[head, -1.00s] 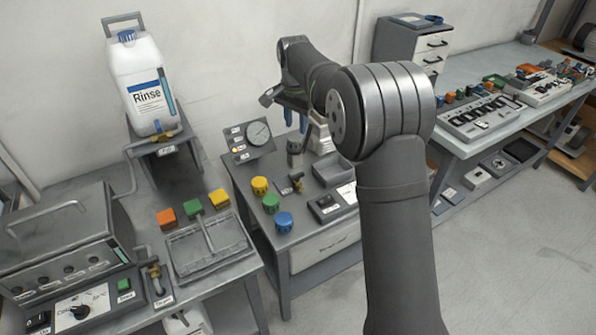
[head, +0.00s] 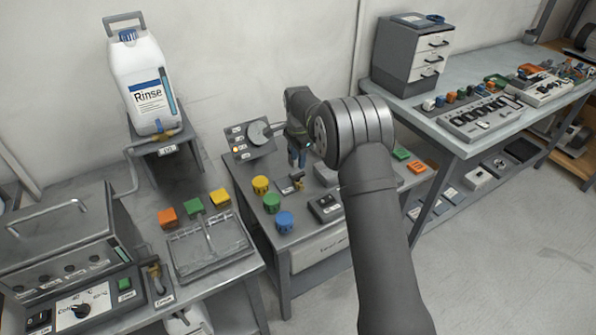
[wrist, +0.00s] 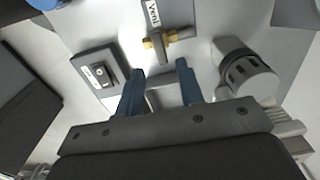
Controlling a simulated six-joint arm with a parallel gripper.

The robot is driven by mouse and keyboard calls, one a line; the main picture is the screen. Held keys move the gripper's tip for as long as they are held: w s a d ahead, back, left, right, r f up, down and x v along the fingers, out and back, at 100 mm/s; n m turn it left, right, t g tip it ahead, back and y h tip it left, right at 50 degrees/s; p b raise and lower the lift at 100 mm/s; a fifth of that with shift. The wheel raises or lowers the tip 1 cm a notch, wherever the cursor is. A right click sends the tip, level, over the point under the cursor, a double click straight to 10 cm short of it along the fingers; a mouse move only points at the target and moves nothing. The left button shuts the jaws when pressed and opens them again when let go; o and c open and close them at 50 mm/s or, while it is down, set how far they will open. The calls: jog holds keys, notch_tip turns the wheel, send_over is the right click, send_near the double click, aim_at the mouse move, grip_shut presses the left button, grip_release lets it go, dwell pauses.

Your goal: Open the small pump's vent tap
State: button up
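The vent tap (wrist: 160,42) is a small brass fitting with a greyish end pointing right in the wrist view, beside a label reading "Vent" (wrist: 153,13). In the head view the tap (head: 297,181) stands on the middle bench, behind the blue knob. My gripper (wrist: 159,80) has two blue fingers spread apart with nothing between them. The tap lies beyond the fingertips in the wrist view, apart from them. In the head view my gripper (head: 297,157) hangs just behind and above the tap. A grey ribbed cylinder (wrist: 247,75) stands to the right of the fingers.
A switch box (wrist: 97,72) is left of the fingers; it also shows in the head view (head: 325,206). Yellow (head: 261,184), green (head: 271,203) and blue (head: 284,221) knobs stand left of the tap. A gauge panel (head: 249,139) is behind it.

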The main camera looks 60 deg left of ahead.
aim_at(298, 174)
notch_tip(298, 174, down, 6)
jog(key=shift+f, duration=0.1)
jog(key=shift+c, duration=0.4)
grip_shut()
